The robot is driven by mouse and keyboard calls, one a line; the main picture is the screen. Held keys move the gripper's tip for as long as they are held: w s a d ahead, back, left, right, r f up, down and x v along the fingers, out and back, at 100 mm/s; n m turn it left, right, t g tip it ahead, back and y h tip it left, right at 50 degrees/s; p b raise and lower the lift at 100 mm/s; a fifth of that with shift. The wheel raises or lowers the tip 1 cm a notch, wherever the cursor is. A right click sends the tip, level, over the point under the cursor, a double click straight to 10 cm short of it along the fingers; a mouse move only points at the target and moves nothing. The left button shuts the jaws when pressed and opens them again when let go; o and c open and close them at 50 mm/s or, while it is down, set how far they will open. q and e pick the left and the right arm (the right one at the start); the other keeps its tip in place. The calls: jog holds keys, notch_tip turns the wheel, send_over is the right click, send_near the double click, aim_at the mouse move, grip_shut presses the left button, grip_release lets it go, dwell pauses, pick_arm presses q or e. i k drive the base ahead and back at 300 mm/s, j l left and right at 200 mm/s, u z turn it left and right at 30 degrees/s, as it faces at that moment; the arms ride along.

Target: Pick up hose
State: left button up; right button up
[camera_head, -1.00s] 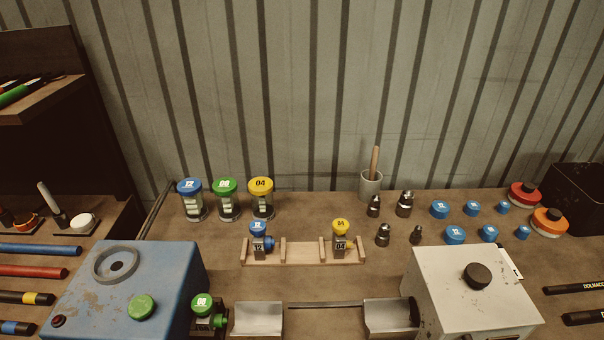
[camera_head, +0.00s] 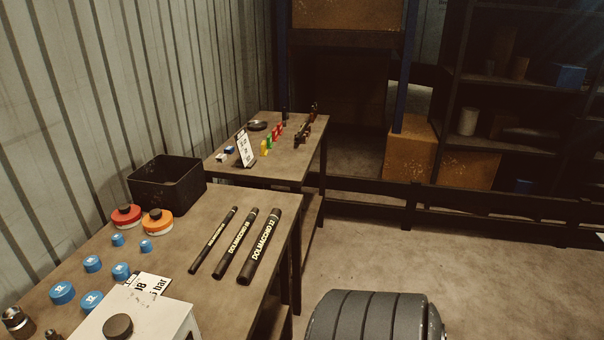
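Three black hoses with pale lettering lie side by side, apart, on the right end of the workbench. The thickest hose (camera_head: 260,247) is on the right and its lettering ends in 12. The middle hose (camera_head: 236,244) is thinner. The thinnest hose (camera_head: 213,241) is on the left, and its lettering is too small to read surely. All three lie flat and uncovered. Neither of my grippers is in view.
A black open bin (camera_head: 168,184) stands behind the hoses, near red and orange round containers (camera_head: 126,217) and several blue caps (camera_head: 62,293). A white machine (camera_head: 140,317) is at the front left. A second table (camera_head: 220,172) stands beyond. A grey ribbed rounded shape (camera_head: 368,316) is at the bottom.

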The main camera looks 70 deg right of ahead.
aim_at(219, 271)
jog(key=l+z, duration=0.1)
jog(key=z, duration=1.65)
jog(key=u, duration=0.4)
jog(key=j+u, duration=0.1)
jog(key=u, duration=0.65)
jog(key=j+u, duration=0.1)
jog(key=u, duration=0.25)
jog(key=k+l, duration=0.1)
jog(key=l, duration=0.65)
jog(key=k+l+z, duration=0.1)
jog(key=l, duration=0.65)
